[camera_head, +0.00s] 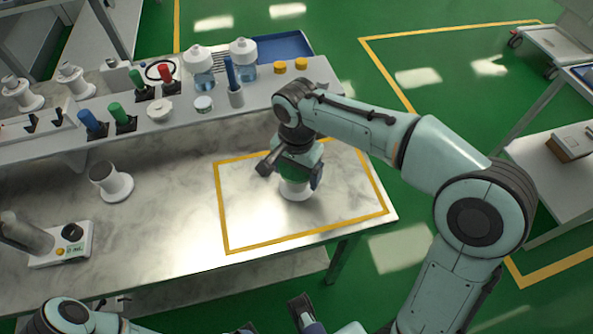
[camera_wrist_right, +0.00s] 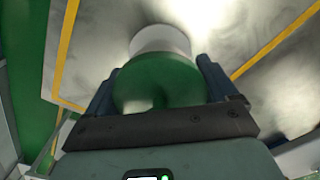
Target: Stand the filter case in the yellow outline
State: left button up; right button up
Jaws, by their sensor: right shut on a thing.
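The filter case (camera_head: 296,190) has a green upper part and a white lower part. My right gripper (camera_head: 292,170) is shut on its green part from above, and the jaws hide much of it. The case looks about upright, inside the yellow outline (camera_head: 222,209) on the table. I cannot tell whether its base touches the surface. In the right wrist view the green part (camera_wrist_right: 160,78) sits between the two fingers, with the white part (camera_wrist_right: 160,40) beyond. Dark parts of what looks like my left gripper (camera_head: 303,310) show at the bottom edge, cut off by the frame.
A raised shelf (camera_head: 185,120) along the back holds bottles (camera_head: 243,60), blue and green items and yellow caps. A white-based cylinder (camera_head: 115,186) and a small device (camera_head: 70,245) stand left. The outlined area around the case is otherwise clear. Another table (camera_head: 560,180) is at right.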

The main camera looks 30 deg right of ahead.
jog(key=shift+f, duration=0.15)
jog(key=o, duration=0.9)
notch_tip(320, 180, up, 11)
jog(key=p, duration=0.3)
jog(key=shift+r, duration=0.7)
